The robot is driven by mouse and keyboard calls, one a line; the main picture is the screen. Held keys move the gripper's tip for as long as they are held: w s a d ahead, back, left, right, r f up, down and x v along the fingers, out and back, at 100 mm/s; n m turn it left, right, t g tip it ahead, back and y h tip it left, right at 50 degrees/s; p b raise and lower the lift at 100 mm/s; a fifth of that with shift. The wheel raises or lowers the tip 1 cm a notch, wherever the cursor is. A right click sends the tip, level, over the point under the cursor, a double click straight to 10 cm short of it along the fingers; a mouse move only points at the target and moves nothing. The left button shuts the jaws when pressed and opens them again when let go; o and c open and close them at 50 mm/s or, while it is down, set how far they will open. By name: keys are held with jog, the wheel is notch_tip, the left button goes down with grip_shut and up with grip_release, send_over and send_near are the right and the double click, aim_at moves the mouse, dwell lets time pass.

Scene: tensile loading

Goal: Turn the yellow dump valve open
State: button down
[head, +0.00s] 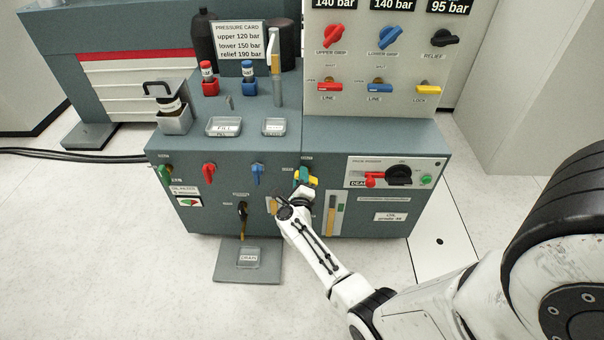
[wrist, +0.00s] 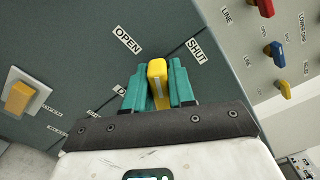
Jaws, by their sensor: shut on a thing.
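The yellow dump valve handle (wrist: 157,72) sits between my two teal fingers in the wrist view. My gripper (wrist: 158,90) is shut on it, with one finger on each side. The handle's end lies between the OPEN label (wrist: 127,40) and the SHUT label (wrist: 196,50). In the head view, my gripper (head: 305,178) is at the front panel of the bench, and only a little yellow of the handle (head: 313,183) shows beside it. The valve's base is hidden by the fingers.
On the same front panel are a green handle (head: 165,174), a red handle (head: 209,171) and a blue handle (head: 257,172) to the left. A red and black switch (head: 398,174) is to the right. A drain tray (head: 248,258) stands on the floor below.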

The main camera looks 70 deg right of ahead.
jog(key=n, duration=0.3)
jog(key=f+n+p, duration=0.1)
jog(key=n, duration=0.1)
jog(key=shift+w+a+n, duration=0.1)
jog(key=shift+w+n, duration=0.05)
jog(key=shift+n, duration=0.25)
jog(key=shift+f, duration=0.1)
dwell(0.3)
jog(key=c, duration=1)
grip_release()
jog(key=shift+c, duration=0.2)
jog(key=p+v, duration=0.4)
jog(key=v, duration=0.6)
jog(key=shift+s+a, duration=0.2)
jog(key=shift+a, duration=0.15)
